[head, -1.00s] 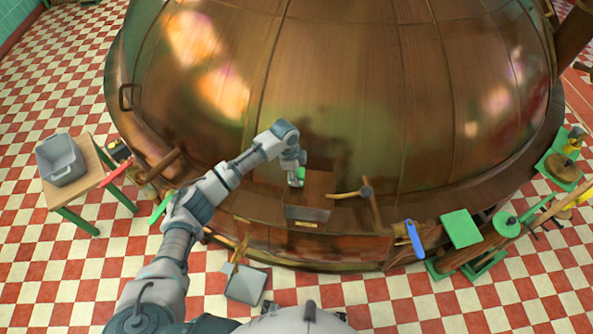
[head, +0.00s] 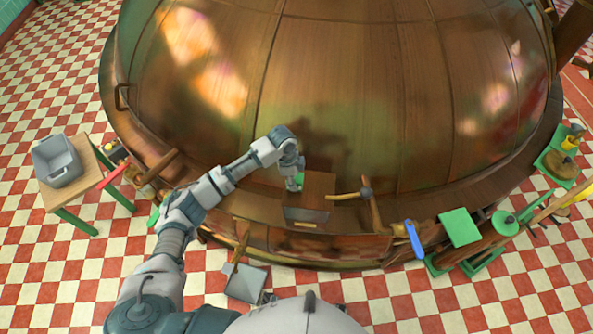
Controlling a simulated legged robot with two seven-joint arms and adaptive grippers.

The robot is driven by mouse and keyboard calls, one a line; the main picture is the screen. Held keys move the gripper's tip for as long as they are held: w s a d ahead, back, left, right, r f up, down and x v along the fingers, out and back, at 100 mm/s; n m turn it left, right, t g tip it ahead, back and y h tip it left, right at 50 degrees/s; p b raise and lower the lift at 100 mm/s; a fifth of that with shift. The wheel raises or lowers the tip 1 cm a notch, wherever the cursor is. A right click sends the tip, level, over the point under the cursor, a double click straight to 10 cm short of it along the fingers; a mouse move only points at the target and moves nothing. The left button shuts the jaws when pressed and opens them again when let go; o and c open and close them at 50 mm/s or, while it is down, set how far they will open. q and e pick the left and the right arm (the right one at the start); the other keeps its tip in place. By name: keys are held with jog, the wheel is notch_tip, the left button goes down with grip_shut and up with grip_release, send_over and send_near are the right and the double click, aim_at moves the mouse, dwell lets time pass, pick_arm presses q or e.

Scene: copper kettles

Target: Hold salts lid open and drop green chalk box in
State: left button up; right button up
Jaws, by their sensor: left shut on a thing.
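The salts box (head: 308,217) sits on the kettle's front ledge, with a dark front face and a pale label. Its brown wooden top (head: 319,188) shows above; I cannot tell whether the lid is raised. My left gripper (head: 296,185) reaches in from the left and is at the left side of that top, pointing down. It is shut on a small green thing, apparently the green chalk box (head: 299,178), mostly hidden by the gripper. I cannot tell whether it touches the salts box. My right gripper is not in view.
The large copper kettle (head: 330,90) rises behind the ledge. A wooden-handled tool (head: 350,195) lies right of the box, then a blue object (head: 414,240) and a green block (head: 460,227). A grey bin (head: 57,161) stands on a table at left. A dustpan (head: 246,283) is below.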

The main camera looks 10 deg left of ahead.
pick_arm(q)
jog(key=s, duration=1.5)
jog(key=shift+d, duration=0.3)
